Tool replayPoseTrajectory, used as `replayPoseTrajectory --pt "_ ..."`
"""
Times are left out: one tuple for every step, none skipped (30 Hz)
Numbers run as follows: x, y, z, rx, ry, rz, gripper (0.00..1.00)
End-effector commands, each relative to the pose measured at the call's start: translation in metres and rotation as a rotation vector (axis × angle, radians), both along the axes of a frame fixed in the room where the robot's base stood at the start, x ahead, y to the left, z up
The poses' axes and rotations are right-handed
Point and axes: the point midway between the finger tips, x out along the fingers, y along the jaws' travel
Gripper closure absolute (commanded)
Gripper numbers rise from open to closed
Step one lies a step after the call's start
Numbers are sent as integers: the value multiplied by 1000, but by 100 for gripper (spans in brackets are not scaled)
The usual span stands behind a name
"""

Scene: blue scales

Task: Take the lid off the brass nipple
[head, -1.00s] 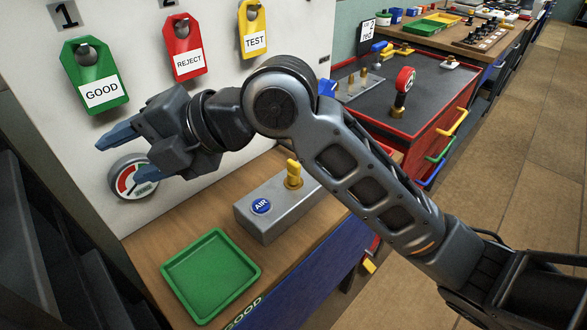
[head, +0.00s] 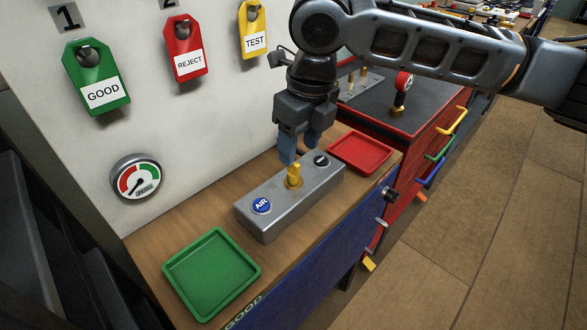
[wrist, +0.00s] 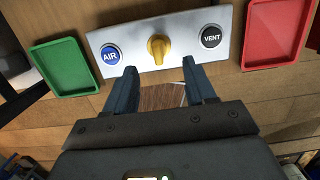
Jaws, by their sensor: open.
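The yellow lid (head: 295,169) stands upright on the grey metal block, between the AIR and VENT buttons. A round golden base (head: 294,182) shows under it; I cannot clearly tell lid from brass nipple there. In the wrist view the yellow lid (wrist: 158,46) is seen from above, just beyond the fingertips. My gripper (head: 299,154) points down above the block, close to the lid. Its two blue fingers are apart and empty, also in the wrist view (wrist: 159,68), with the lid roughly centred ahead of the gap.
The grey block (head: 275,202) carries a blue AIR button (head: 261,205) and a black VENT button (head: 321,160). A green tray (head: 167,279) lies to its left, a red tray (head: 386,160) to its right. A gauge (head: 136,177) and hanging tags are on the wall behind.

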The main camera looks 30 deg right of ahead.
Motion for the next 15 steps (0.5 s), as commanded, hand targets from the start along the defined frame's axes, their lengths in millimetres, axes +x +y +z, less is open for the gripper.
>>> replayPoseTrajectory --pt "0 1 -5 0 2 0 45" --pt "1 1 -8 0 2 0 45" --pt "2 1 -11 1 0 -1 45" --pt "3 2 -13 1 0 -1 45" --pt "4 2 -17 1 0 -1 45" --pt "5 3 -22 0 2 0 45" --pt "6 4 -27 2 2 0 45" --pt "8 5 -31 2 2 -1 45" --pt "9 5 -37 1 1 0 45" --pt "9 6 -42 3 1 0 45" --pt "10 6 -45 3 0 -1 45" --pt "11 6 -49 2 1 -1 45" --pt "11 6 -52 1 -1 -1 45" --pt "11 6 -54 3 -1 -1 45" --pt "12 6 -56 3 -2 -1 45"
